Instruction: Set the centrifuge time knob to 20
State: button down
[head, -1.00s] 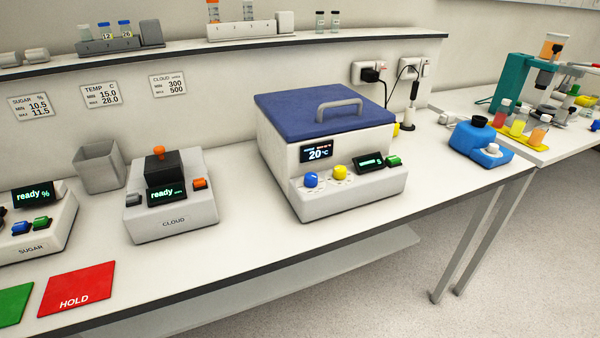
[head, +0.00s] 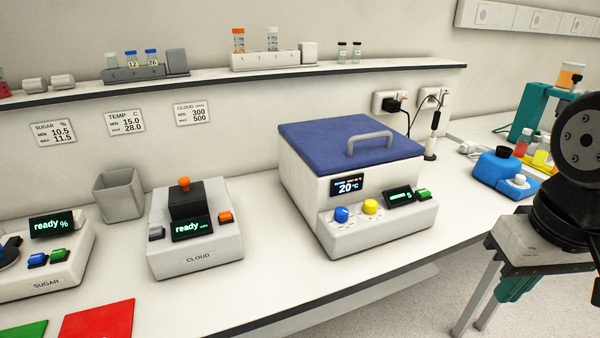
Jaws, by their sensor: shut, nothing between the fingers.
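The centrifuge (head: 365,188) is a white box with a dark blue lid (head: 345,145), shut, with a grey handle. It stands on the bench right of centre. Its sloped front carries a blue knob (head: 342,214) and a yellow knob (head: 370,207). Their scale marks and labels are too small to read, so I cannot tell which one is the time knob or its setting. The upper display (head: 348,186) reads 20 °C. A second display (head: 399,197) with small green text sits beside a green button (head: 423,194). My gripper is not in view; part of my own arm shows at the right edge.
The CLOUD device (head: 195,235) and SUGAR device (head: 45,255) stand to the left, both reading ready. A grey bin (head: 118,195) stands behind. A blue device (head: 500,172) is at the right. Bench is clear between CLOUD and centrifuge. A shelf (head: 240,80) with vials runs above.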

aim_at(370, 205)
jog(key=u, duration=0.25)
jog(key=i, duration=0.9)
jog(key=z, duration=0.05)
jog(key=k, duration=0.5)
jog(key=u, duration=2.15)
jog(key=k, duration=0.75)
jog(key=z, duration=1.65)
